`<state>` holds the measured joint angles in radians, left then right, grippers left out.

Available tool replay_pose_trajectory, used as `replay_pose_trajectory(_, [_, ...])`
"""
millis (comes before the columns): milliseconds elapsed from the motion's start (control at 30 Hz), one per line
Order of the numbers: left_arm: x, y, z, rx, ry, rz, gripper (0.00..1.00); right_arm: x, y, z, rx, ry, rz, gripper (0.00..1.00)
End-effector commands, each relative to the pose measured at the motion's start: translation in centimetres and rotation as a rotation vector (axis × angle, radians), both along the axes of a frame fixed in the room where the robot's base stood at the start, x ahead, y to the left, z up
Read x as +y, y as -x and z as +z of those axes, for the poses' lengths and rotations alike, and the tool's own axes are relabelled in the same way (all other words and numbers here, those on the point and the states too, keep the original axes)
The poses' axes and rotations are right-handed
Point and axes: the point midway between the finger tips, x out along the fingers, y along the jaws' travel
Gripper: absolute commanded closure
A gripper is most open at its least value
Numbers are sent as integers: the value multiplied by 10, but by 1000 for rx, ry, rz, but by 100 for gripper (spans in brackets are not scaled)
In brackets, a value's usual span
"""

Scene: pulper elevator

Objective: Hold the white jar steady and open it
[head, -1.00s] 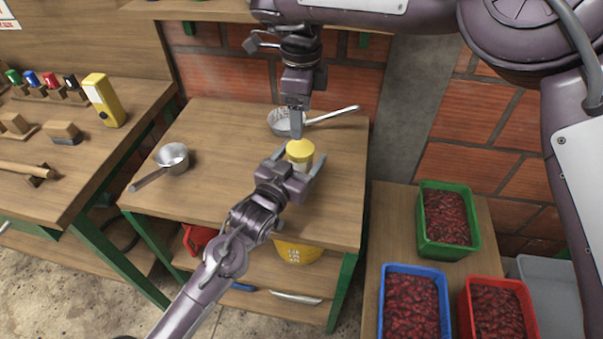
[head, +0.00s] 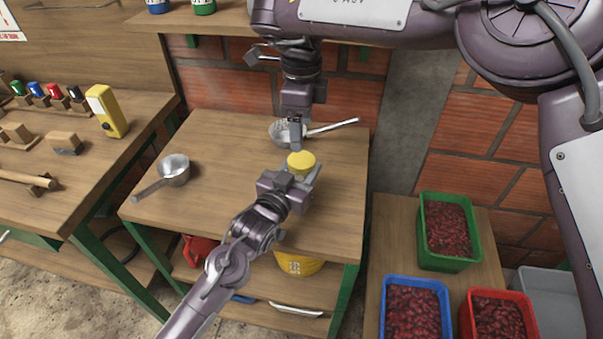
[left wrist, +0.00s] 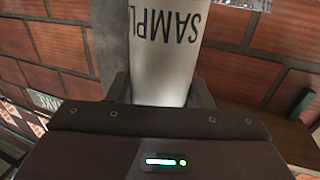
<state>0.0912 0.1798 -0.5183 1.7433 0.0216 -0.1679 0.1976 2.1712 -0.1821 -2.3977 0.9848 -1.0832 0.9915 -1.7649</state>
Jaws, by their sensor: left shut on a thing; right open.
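The white jar (left wrist: 163,65) fills the upper middle of the left wrist view, with black letters reading "SAMPL" upside down. In the head view its yellow lid (head: 301,162) is on top, and most of the body is hidden by my left gripper (head: 300,178). My left gripper is shut on the jar body, one finger on each side. My right gripper (head: 297,142) points down from above, just behind the lid in the picture. It is open and holds nothing; I cannot tell whether it touches the lid.
A metal sieve (head: 280,132) lies behind the jar on the wooden table (head: 230,140). A metal pot (head: 173,170) stands at the left. A yellow device (head: 107,112) is on the left bench. Green (head: 447,262), blue and red crates of dark red fruit are at the right.

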Motion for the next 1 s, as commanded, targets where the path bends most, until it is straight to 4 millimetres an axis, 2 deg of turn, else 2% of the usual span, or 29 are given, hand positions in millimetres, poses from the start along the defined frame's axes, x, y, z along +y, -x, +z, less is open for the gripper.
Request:
replay_pose_trajectory(133, [0,0,0,-1,0,0,100,1,0,0,-1,-2,-148,29])
replay_pose_trajectory(267, [0,0,0,-1,0,0,100,2,-1,0,-4,-4,-412,29])
replay_pose_trajectory(1000, [0,0,1,-1,0,0,100,3,-2,0,1,-18,-2233,29])
